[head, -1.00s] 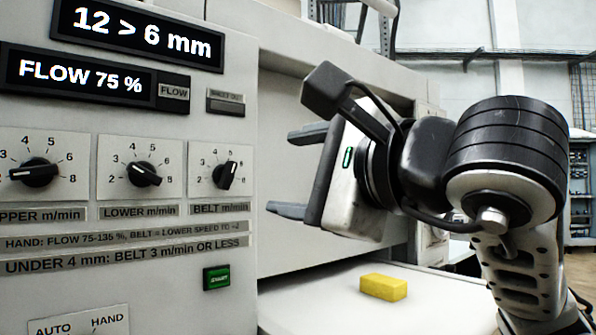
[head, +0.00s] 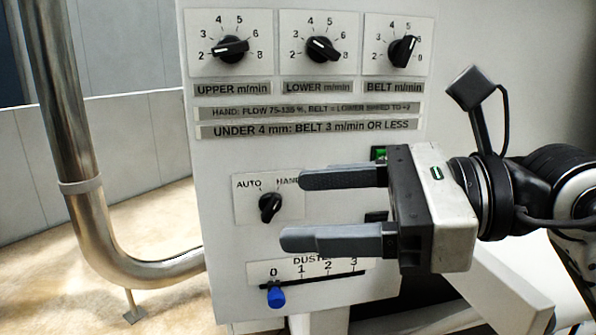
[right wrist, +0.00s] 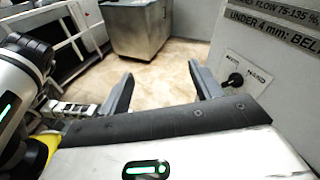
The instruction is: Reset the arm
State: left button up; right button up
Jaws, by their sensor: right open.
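My right gripper (head: 312,208) is open and empty in the head view, its two fingers pointing left in front of the control panel (head: 225,170). It hides part of the panel, including most of the green start button (head: 379,153) and part of the DUSTER label. In the right wrist view the open fingers (right wrist: 165,88) have nothing between them, with floor beyond. The AUTO/HAND switch (head: 270,207) is just left of the fingers and also shows in the right wrist view (right wrist: 232,80). My left gripper is not identifiable in either view.
The UPPER (head: 231,49), LOWER (head: 322,49) and BELT (head: 403,50) knobs are above the gripper. The blue duster slider (head: 276,296) stands at 0 below it. A metal pipe (head: 82,170) bends beside the panel's left edge. A metal cabinet (right wrist: 142,30) stands on open floor.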

jog(key=w+d+f+n+t+h+p, duration=0.15)
jog(key=w+d+f+n+t, duration=0.35)
jog(key=n, duration=0.7)
jog(key=d+f+n+t+h+p, duration=0.1)
jog(key=f+n+t+h, duration=0.15)
jog(key=n+t, duration=0.6)
jog(key=w+d+f+n+t+h+p, duration=0.1)
jog(key=w+d+f+n+t, duration=0.25)
jog(key=n, duration=1.05)
pick_arm(q)
jog(key=shift+a+r+g+p, duration=0.25)
jog(key=shift+r+g+p, duration=0.05)
jog(key=shift+r+p, duration=0.65)
pick_arm(e)
jog(key=s+d+f+m+g+h, duration=0.1)
jog(key=s+f+m+g+h, duration=0.2)
jog(key=f, duration=1.1)
jog(key=s+f+m+g+h, duration=0.4)
jog(key=s+f+m+g, duration=0.2)
jog(key=s+f+m, duration=0.4)
notch_tip(320, 180, down, 4)
jog(key=shift+s+d+f+m+g, duration=0.15)
jog(key=shift+s+d+m+g, duration=0.25)
jog(key=shift+m, duration=0.25)
